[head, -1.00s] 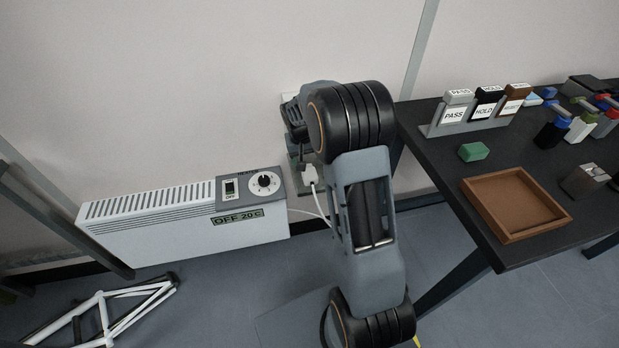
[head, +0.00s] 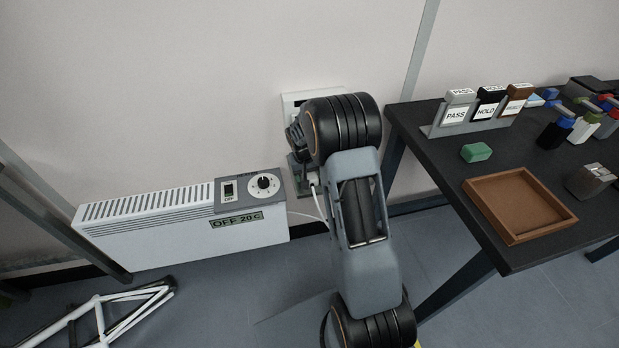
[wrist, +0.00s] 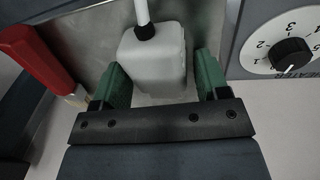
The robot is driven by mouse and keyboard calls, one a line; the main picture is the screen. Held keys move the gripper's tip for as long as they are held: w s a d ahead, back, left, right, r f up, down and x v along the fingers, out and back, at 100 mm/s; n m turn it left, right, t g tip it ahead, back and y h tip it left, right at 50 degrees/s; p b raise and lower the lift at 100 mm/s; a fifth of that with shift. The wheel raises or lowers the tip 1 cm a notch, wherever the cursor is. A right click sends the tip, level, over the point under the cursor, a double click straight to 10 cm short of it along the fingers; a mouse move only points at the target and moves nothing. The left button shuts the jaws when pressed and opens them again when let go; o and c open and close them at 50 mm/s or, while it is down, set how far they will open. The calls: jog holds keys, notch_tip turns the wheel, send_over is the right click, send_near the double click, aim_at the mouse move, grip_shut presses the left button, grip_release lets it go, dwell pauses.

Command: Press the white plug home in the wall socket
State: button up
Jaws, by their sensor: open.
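The white plug (wrist: 155,62) fills the upper middle of the wrist view, with its black collar and white cord running up out of frame. In the head view the plug is mostly hidden behind my arm; a small white part (head: 314,179) shows beside the grey wall plate (head: 318,207).
A white heater (head: 180,235) with a dial (head: 264,184) stands left of the plug; the dial also shows in the wrist view (wrist: 289,52). A red part (wrist: 40,55) is at the wrist view's left. A dark table (head: 440,155) stands at right, a white frame (head: 100,315) lower left.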

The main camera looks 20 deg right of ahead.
jog(key=c, duration=0.8)
jog(key=shift+r, duration=0.65)
notch_tip(320, 180, up, 3)
jog(key=shift+s+a+f+p, duration=0.1)
jog(key=shift+s+f+p, duration=0.05)
jog(key=shift+p, duration=0.3)
jog(key=s+a+r+p, duration=0.1)
jog(key=s+a+r, duration=0.5)
jog(key=s+r, duration=0.3)
jog(key=s, duration=0.2)
jog(key=shift+s+a+p, duration=0.4)
